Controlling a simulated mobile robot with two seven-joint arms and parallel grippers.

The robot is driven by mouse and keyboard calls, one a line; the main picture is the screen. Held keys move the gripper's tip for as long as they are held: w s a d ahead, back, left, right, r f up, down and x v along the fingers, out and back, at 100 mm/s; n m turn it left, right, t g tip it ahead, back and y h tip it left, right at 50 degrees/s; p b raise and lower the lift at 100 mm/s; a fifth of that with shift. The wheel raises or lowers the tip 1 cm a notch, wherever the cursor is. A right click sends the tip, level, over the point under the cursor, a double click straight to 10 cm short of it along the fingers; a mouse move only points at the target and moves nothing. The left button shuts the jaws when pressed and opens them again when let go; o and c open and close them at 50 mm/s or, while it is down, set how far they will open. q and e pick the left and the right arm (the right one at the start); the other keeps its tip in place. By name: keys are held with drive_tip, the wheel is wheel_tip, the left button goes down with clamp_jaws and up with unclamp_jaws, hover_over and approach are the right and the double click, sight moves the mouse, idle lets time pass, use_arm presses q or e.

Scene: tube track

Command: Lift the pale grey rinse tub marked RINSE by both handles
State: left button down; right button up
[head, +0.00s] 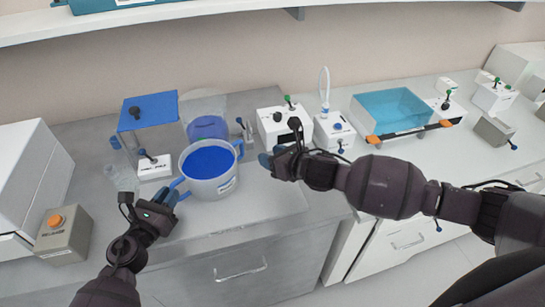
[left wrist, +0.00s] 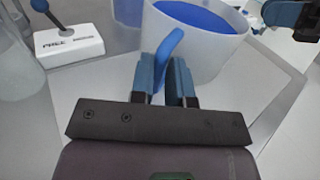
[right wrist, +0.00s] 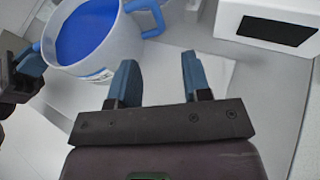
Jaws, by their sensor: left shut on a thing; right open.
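The pale grey rinse tub (head: 211,186) stands upright on the grey bench and holds blue liquid. My right gripper (head: 268,163) is open and empty, to the right of the tub and apart from the right handle (right wrist: 146,8).
A small white lever box (head: 154,167) and clear glassware (head: 122,178) are close to the left gripper. A grey box with an orange button (head: 62,234) is at left.

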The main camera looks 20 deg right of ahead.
sight(243, 149)
drive_tip(key=shift+s+f+n, duration=0.1)
drive_tip(key=shift+f+n, duration=0.05)
drive_tip(key=shift+n, duration=0.45)
drive_tip(key=shift+w+a, duration=0.2)
drive_tip(key=x, duration=1.1)
drive_tip(key=shift+w+a+f, duration=0.1)
drive_tip(key=shift+a+f, duration=0.05)
drive_tip(key=shift+f, duration=0.1)
clamp_jaws()
idle(0.6)
idle(0.6)
